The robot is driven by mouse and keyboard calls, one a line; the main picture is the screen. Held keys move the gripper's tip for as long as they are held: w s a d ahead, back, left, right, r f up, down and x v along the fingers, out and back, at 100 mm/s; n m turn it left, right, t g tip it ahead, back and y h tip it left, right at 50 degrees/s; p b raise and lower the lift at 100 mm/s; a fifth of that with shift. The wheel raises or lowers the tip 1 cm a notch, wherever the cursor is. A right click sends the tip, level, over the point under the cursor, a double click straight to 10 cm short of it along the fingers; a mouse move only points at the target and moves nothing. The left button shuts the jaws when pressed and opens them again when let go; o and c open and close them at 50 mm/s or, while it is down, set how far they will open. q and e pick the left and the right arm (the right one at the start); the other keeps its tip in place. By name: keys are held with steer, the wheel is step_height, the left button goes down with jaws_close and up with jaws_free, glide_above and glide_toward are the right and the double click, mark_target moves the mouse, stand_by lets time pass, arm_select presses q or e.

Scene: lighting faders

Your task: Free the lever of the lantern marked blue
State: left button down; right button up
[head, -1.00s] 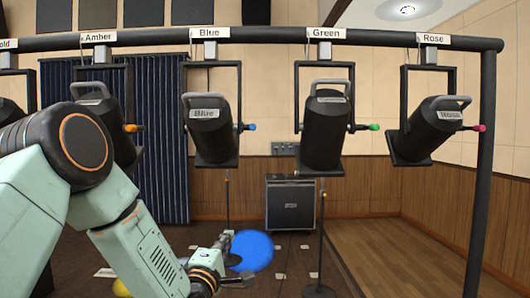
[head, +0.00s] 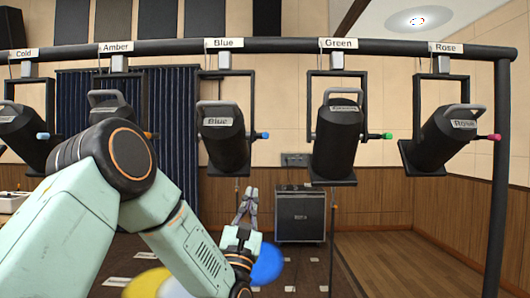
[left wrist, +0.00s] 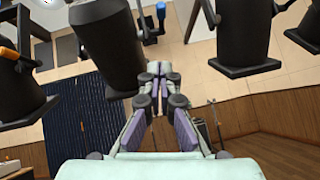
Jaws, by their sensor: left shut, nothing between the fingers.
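The lantern marked Blue (head: 222,140) is a black can with a grey handle, hanging in a yoke from the bar. Its blue-tipped lever (head: 262,135) sticks out on the right side. In the left wrist view the can of this lantern (left wrist: 105,45) hangs at upper left, with a blue tip (left wrist: 161,11) near the top edge. My left gripper (head: 249,191) points up, below and slightly right of the lantern, shut and empty, apart from the lever. It also shows in the left wrist view (left wrist: 158,70). My right gripper is out of view.
The lantern marked Green (head: 337,140) hangs to the right, with Rose (head: 447,137) beyond it. The Amber lantern (head: 110,105) is partly behind my left arm. The long bar (head: 290,46) runs above. Open air lies between the Blue and Green lanterns.

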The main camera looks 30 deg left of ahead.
arm_select(q)
steer(key=shift+d, duration=0.25)
steer(key=shift+w+a, duration=0.1)
steer(key=shift+a, duration=0.05)
steer(key=s+d+r+p+x, duration=0.1)
steer(key=r+p+x, duration=0.1)
steer(key=x, duration=1)
steer(key=shift+d+r, duration=0.2)
steer(key=shift+r, duration=0.15)
steer(key=shift+a+f, duration=0.1)
